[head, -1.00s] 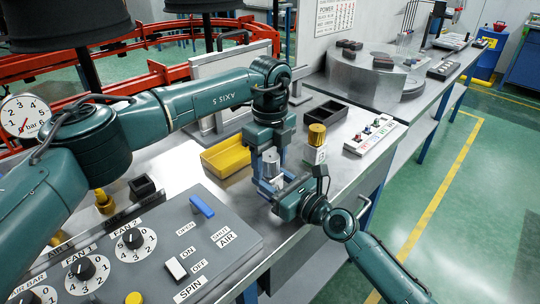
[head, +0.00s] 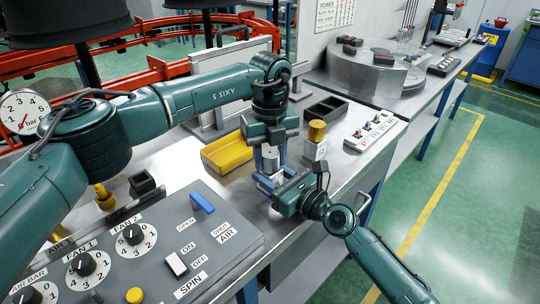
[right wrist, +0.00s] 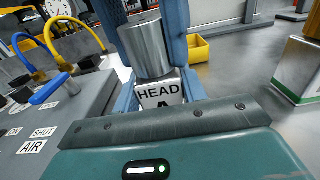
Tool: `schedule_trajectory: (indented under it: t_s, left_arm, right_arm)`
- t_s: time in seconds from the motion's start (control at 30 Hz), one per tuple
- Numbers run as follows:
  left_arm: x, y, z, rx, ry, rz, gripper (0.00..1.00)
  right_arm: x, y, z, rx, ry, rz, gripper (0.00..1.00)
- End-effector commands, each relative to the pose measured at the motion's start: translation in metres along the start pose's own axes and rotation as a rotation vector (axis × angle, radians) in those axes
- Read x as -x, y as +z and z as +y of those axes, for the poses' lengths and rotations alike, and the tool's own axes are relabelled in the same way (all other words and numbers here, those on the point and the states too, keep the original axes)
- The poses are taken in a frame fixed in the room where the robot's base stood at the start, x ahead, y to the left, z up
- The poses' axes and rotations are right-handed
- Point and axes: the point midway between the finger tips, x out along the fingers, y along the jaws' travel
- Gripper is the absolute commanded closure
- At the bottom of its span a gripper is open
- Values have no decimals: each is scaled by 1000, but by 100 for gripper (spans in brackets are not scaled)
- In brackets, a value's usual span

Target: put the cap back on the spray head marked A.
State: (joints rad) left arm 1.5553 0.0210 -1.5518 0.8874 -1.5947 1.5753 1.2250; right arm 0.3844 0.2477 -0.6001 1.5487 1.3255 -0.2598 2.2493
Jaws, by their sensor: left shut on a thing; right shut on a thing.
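The spray head marked A (right wrist: 160,92) is a pale block with "HEAD A" on its face, held between the blue fingers of my right gripper (right wrist: 158,95). A silver cylindrical cap (right wrist: 146,46) sits just above it, tilted slightly in this view, between the blue fingers of my left gripper. The cap's lower edge overlaps the head's top; I cannot tell whether it is seated or only close. In the head view my left gripper (head: 270,160) points down over the bench, and my right gripper (head: 268,184) meets it from below right. The fingers mostly hide both parts there.
A yellow tray (head: 207,166) lies behind and left of the grippers. A gold-capped block (head: 316,148) stands to the right, near a dark divided box (head: 326,109) and a white panel with knobs (head: 372,132). The grey control panel (head: 220,256) is at front left.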

Motion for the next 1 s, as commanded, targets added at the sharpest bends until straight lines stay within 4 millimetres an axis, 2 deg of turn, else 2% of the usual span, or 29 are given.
schedule_trajectory:
  t_s: [0.8,0.9,1.0]
  left_arm:
    - [-1,0,0,-1813,0,0,89]
    - [-1,0,0,-1976,0,0,89]
    - [-1,0,0,-1974,0,0,89]
  right_arm:
    - [0,-1,0,0,0,1,100]
    - [0,-1,0,0,0,1,100]
    - [0,-1,0,0,0,1,100]
